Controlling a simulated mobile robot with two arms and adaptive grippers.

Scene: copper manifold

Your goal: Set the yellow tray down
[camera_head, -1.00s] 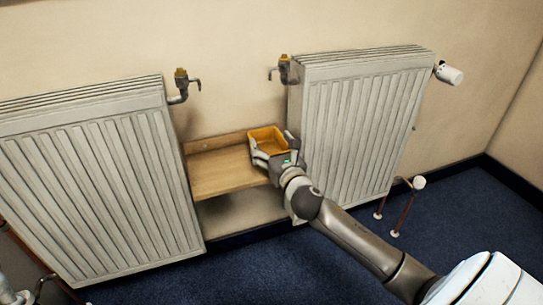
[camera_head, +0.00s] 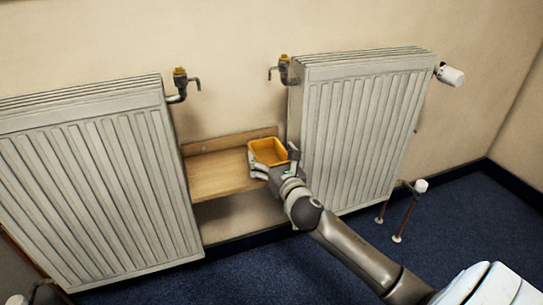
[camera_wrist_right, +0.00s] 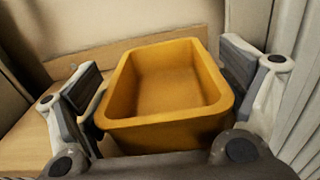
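The yellow tray (camera_head: 268,160) is an open, empty box above the right end of a wooden shelf (camera_head: 218,177), between two radiators. I cannot tell whether its underside touches the shelf. My right gripper (camera_head: 276,164) reaches in from the lower right, with one finger on each side of the tray. The tray's underside is hidden. My left gripper is not in view.
A left radiator (camera_head: 100,190) and a right radiator (camera_head: 360,130) stand close on both sides of the shelf; the right one is very near the gripper. Copper pipes (camera_head: 407,215) rise at the right. The shelf's left part is bare.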

